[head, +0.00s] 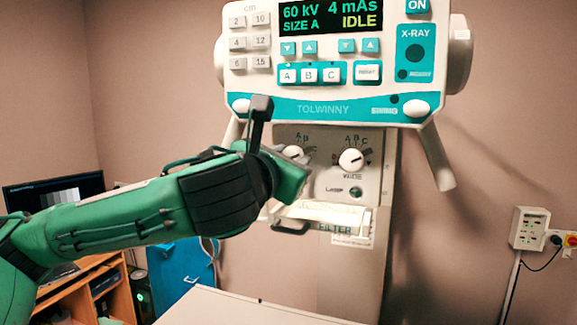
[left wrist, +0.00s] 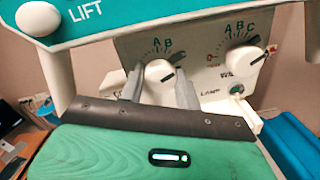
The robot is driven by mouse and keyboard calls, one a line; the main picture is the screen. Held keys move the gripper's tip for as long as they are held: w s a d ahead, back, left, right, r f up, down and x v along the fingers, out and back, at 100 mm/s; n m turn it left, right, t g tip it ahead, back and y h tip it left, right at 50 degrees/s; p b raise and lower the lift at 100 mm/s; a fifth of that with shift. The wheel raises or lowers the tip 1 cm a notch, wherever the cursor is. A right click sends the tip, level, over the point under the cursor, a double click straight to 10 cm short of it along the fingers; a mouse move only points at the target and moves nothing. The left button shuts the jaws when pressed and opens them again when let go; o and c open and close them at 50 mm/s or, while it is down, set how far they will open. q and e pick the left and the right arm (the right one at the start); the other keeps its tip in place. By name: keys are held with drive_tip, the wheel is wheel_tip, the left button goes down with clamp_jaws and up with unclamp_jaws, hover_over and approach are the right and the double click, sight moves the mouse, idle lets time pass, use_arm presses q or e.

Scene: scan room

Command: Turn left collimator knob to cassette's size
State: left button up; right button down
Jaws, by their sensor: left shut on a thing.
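The left collimator knob (head: 294,152) is a white dial on the grey collimator panel (head: 325,137), partly hidden by my left gripper (head: 296,167) in the head view. In the left wrist view the left knob (left wrist: 160,73) sits between the two fingers of my left gripper (left wrist: 160,88), which is shut on it. Its dark pointer mark is at the upper right, just right of the letter B. The right knob (head: 352,159) is free, its mark also at the upper right. The display (head: 325,16) reads SIZE A, IDLE. I cannot identify a cassette. My right gripper is not in view.
The console (head: 335,108) with teal buttons overhangs the knobs. A lamp button (head: 356,192) is below the right knob. A pale table (head: 250,309) lies below. A desk with a monitor (head: 52,196) and a blue cabinet (head: 181,273) stand at left.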

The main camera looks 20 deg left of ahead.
use_arm(q)
drive_tip(key=n+b, duration=0.5)
drive_tip(key=n, duration=0.7)
drive_tip(key=shift+y+b, duration=0.3)
drive_tip(key=shift+b, duration=0.05)
drive_tip(key=shift+n, duration=0.4)
drive_tip(key=o, duration=1)
drive_tip(key=shift+w, duration=0.1)
drive_tip(key=shift+s+f+b, duration=0.1)
drive_tip(key=shift+s+b, duration=0.2)
drive_tip(key=shift+s, duration=0.25)
drive_tip(key=s+b, duration=0.1)
drive_tip(key=s, duration=0.3)
drive_tip(key=s+b, duration=0.2)
drive_tip(key=s, duration=0.2)
drive_tip(key=s+b, duration=0.1)
drive_tip(key=s, duration=0.3)
drive_tip(key=shift+s+a+f, duration=0.3)
drive_tip(key=shift+s, duration=0.1)
